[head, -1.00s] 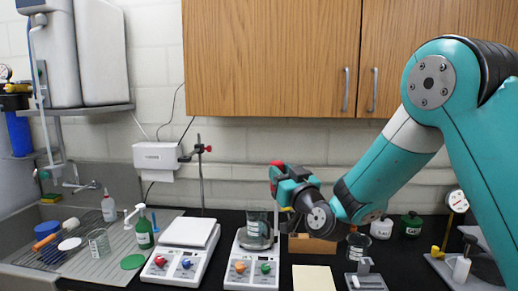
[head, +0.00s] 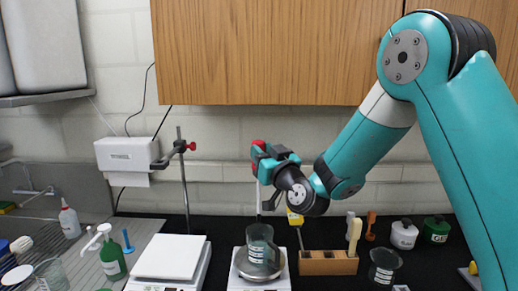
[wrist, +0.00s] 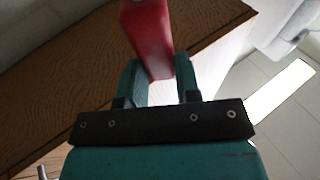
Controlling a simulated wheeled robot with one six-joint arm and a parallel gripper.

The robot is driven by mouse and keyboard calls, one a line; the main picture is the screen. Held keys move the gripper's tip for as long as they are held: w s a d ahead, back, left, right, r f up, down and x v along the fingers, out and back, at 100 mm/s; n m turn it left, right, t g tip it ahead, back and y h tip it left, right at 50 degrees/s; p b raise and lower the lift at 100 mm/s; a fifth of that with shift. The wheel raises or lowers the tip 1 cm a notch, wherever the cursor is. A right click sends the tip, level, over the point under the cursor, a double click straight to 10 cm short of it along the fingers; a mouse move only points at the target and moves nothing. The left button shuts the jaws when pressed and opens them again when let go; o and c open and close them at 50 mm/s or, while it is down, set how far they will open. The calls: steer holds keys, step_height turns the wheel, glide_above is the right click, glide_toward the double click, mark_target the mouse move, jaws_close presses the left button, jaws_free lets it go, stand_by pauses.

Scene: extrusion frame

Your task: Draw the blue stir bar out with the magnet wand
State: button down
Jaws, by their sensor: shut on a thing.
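My gripper (head: 264,166) is shut on the magnet wand, whose red handle (head: 258,146) sticks up above the jaws. The red handle (wrist: 147,40) also shows between the fingers in the wrist view. The wand's pale shaft hangs upright below the gripper, over the glass beaker (head: 260,236). Its lower end is near the beaker's rim; I cannot tell whether it is inside. The beaker stands on the round plate of a white stirrer (head: 240,281). I cannot make out the blue stir bar.
A white balance (head: 172,257) stands left of the stirrer, with a clamp stand (head: 184,185) behind. A wooden block with tools (head: 328,263) and a dark beaker (head: 384,266) are to the right. A wooden cabinet (head: 270,50) hangs above.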

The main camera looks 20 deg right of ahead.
step_height(320, 180, down, 11)
steer(key=b, duration=1.1)
steer(key=shift+d+f, duration=0.15)
steer(key=shift+f, duration=0.05)
steer(key=shift+r, duration=0.15)
stand_by(0.8)
